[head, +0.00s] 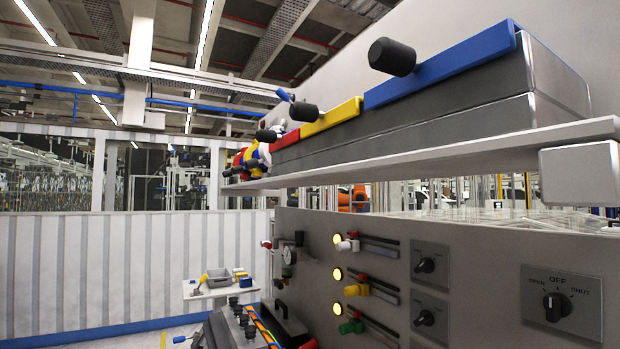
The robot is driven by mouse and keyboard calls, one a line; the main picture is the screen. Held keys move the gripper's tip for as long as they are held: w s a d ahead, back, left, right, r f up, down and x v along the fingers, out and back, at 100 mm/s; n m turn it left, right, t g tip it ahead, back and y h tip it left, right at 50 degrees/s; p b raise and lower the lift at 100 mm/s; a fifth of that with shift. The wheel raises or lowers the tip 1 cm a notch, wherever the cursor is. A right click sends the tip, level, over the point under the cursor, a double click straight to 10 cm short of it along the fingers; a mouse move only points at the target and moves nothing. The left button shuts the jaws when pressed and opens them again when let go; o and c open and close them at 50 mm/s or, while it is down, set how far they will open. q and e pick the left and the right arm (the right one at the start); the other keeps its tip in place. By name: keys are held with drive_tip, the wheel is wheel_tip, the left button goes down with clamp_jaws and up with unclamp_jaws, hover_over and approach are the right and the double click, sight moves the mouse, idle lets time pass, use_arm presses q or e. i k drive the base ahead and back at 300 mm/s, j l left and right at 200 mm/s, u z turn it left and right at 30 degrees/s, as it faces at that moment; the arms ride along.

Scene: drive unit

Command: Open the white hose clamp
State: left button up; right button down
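No part labelled as a hose clamp shows, and I cannot tell which white part it is. On the grey panel, a small white fitting (345,245) with a red knob sits at the left end of the top slot, beside a lit yellow lamp. On the raised shelf, a small white part (279,128) shows near a black knob, beyond the red bar (286,139); it is small and partly hidden. Neither of my grippers is in view.
The shelf (430,156) juts out above the panel (470,245). It carries blue (445,65) and yellow (332,117) bars with black knobs. Yellow (357,290) and green (352,327) fittings sit below the white one. An OPEN/OFF/SHUT dial (557,306) is at right.

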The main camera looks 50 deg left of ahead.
sight(265, 157)
drive_tip(key=u, duration=1.95)
drive_tip(key=i+j+z, duration=0.15)
drive_tip(key=j, duration=0.3)
drive_tip(key=j+z, duration=0.15)
drive_tip(key=j, duration=0.35)
drive_tip(key=i+j+z, duration=0.2)
drive_tip(key=j, duration=0.3)
drive_tip(key=k, duration=0.05)
